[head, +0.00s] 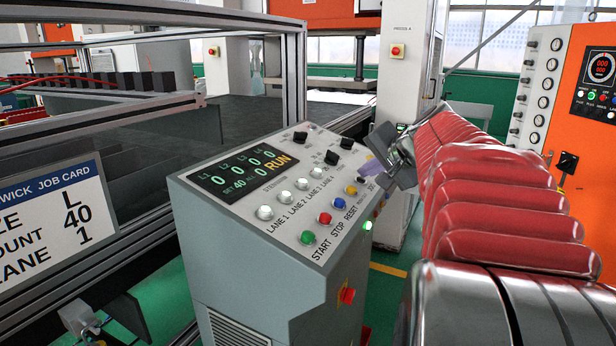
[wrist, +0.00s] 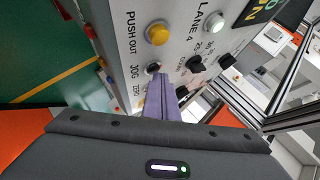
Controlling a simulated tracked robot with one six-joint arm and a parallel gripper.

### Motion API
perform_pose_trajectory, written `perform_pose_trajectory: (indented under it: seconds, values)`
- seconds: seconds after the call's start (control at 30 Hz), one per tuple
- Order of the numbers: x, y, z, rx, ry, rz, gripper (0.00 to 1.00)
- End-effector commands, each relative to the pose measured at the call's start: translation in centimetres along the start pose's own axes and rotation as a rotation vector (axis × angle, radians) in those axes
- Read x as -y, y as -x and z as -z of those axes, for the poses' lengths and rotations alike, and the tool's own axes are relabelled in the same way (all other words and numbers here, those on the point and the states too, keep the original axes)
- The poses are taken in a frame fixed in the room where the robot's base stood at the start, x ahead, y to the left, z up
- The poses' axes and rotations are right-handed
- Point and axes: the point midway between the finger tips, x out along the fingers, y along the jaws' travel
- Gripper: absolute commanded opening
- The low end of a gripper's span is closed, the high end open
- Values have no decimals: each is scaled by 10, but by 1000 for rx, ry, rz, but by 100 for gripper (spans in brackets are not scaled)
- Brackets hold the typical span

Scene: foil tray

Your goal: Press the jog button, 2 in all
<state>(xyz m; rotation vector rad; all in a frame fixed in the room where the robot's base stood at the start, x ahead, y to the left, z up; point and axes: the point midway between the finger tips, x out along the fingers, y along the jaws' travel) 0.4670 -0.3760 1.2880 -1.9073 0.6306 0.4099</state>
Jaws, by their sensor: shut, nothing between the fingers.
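The jog button (wrist: 153,68) shows in the wrist view as a small dark cap in a pale ring beside the word JOG, partly covered by my fingertips. My gripper (wrist: 158,84) is shut and empty, its purple fingers over the panel right at this button. I cannot tell whether they touch it. In the head view my gripper (head: 370,164) is at the right edge of the grey control panel (head: 285,258), hiding part of the jog area. The panel's display (head: 240,173) shows 0 for all lanes, 40 for SET, another 0 and RUN.
The yellow push out button (wrist: 158,33) sits beside the jog button. Blue (head: 339,204), red (head: 325,218) and green (head: 308,237) buttons line the panel front. White lane buttons (head: 265,212) and dark knobs (head: 331,158) are farther back. A job card (head: 50,220) stands at the left.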

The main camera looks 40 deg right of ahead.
Motion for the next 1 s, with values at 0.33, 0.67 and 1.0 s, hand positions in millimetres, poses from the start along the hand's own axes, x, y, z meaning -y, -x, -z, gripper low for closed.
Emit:
perform_pose_trajectory:
  seconds: [0.33,0.67,1.0]
  values:
    - [1,1,1,2,0,-1,0]
    - [8,11,8,1,0,0,0]
    - [9,12,8,1,0,0,0]
